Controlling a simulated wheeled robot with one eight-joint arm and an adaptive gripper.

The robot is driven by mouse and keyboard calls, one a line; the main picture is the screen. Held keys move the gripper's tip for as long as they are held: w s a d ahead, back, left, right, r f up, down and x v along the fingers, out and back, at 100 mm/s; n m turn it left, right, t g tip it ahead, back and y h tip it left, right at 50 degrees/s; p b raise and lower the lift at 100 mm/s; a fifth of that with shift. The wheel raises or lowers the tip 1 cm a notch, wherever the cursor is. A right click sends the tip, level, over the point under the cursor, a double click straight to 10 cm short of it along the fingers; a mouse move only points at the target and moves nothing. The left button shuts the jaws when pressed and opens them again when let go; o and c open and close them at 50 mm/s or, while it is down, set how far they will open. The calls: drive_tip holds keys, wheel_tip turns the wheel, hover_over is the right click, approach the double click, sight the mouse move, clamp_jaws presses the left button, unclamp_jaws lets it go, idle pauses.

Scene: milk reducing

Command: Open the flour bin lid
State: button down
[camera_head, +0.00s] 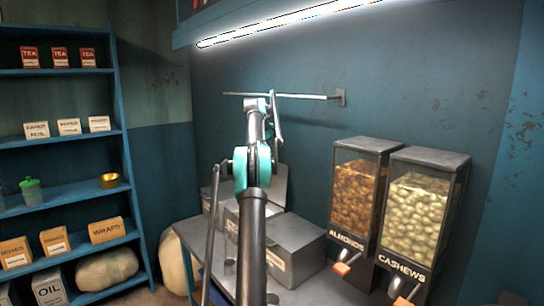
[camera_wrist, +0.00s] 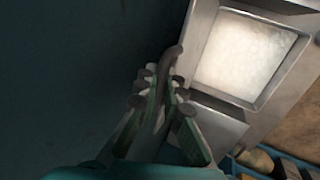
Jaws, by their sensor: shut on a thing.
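The flour bin (camera_wrist: 222,134) is a grey metal box in the wrist view, with its top open and white flour (camera_wrist: 250,57) inside. In the head view, grey bins (camera_head: 287,236) stand on the table behind my arm. A grey panel (camera_head: 279,178), which looks like the raised lid, stands upright there. My gripper (camera_wrist: 158,85) has its green fingers closed around a dark curved bar (camera_wrist: 174,54), apparently the lid's handle, at the left side of the opening. The lid itself is hard to make out in the wrist view. My arm hides the gripper in the head view.
Almond (camera_head: 357,190) and cashew (camera_head: 414,210) dispensers stand right of the bins. A blue shelf (camera_head: 70,133) with tea, boxes and jars is at the left. A metal rail (camera_head: 305,96) runs along the wall. A sack (camera_head: 174,262) sits left of the table.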

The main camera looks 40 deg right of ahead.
drive_tip(key=shift+d+f, duration=0.1)
drive_tip(key=shift+d, duration=0.05)
drive_tip(key=c, duration=1.6)
unclamp_jaws()
drive_tip(key=a+r, duration=0.1)
drive_tip(key=a, duration=0.3)
drive_tip(key=a+r, duration=0.2)
drive_tip(key=a, duration=0.3)
drive_tip(key=s+a+r, duration=0.1)
drive_tip(key=a, duration=0.4)
drive_tip(key=shift+r, duration=0.3)
